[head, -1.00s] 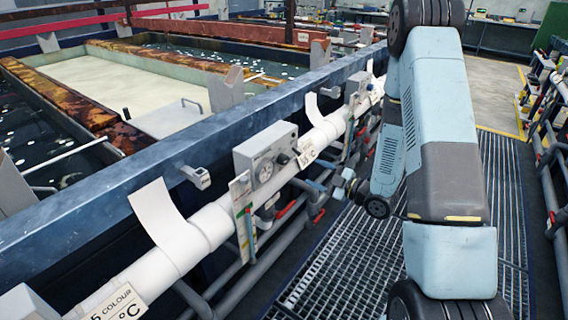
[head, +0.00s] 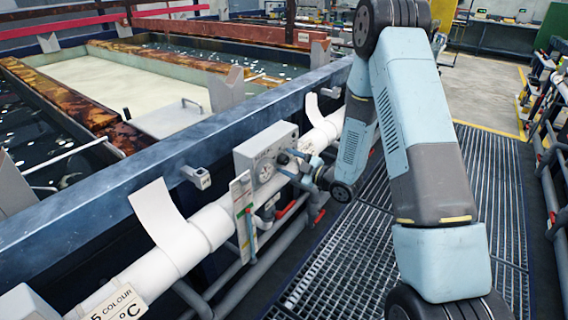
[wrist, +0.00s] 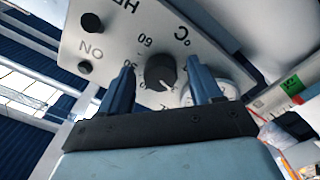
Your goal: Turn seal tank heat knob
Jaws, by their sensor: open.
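The heat knob (wrist: 160,70) is a dark round knob with a white pointer line, on a light grey control box marked with a °C scale. The control box (head: 250,148) is mounted along the tank's side in the head view. My gripper (head: 287,163) is in front of the box's right part. In the wrist view, its two blue fingers stand apart, one on each side of the knob. I cannot tell whether they touch it. In the head view the knob is hidden by my gripper. A round gauge (head: 264,171) sits left of the gripper.
A smaller dark knob (wrist: 91,23) and a black button (wrist: 85,67) near "ON" are on the same panel. White pipe (head: 205,228) runs along the tank rim (head: 110,195). Grated walkway (head: 330,250) lies below my arm, with another rail of pipes at right.

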